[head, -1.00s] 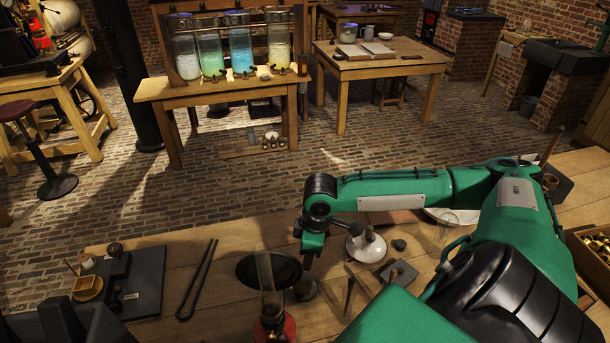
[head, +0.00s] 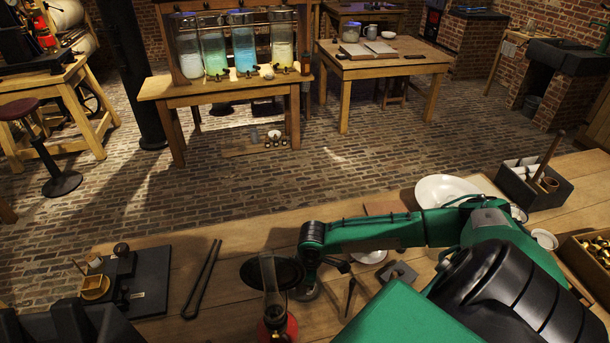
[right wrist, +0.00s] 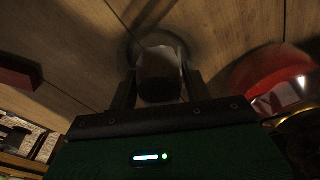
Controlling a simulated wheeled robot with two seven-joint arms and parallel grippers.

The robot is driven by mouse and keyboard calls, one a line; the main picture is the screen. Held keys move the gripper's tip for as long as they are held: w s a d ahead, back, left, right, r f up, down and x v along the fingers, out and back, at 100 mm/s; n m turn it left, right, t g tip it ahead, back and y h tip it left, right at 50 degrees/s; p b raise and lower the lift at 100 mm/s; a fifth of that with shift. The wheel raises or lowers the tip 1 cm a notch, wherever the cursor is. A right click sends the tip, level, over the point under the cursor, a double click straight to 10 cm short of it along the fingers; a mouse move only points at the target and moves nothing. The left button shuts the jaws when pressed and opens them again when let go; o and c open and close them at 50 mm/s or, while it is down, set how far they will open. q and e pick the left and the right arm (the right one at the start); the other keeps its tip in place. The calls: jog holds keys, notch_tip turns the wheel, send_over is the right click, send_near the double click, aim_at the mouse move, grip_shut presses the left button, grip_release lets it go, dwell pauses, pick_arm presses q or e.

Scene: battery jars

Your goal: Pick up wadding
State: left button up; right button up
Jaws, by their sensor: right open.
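In the right wrist view, a grey lump with a paler top (right wrist: 160,68), which looks like the wadding, lies between the fingers of my right gripper (right wrist: 160,88). The fingers are apart, one on each side of it; I cannot tell whether they touch it. A dark round shape or shadow surrounds the lump on the wooden bench. In the head view, my right gripper (head: 306,279) points down at the bench beside the lamp, and its fingertips are mostly hidden by the wrist. My left gripper cannot be made out.
An oil lamp with a glass chimney and red base (head: 277,326) stands close to my right gripper; its red body (right wrist: 268,78) shows in the wrist view. A black round dish (head: 262,270) lies behind it. Tongs (head: 203,277) and a black board (head: 150,280) lie left.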

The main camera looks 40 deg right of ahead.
jog(key=c, duration=0.8)
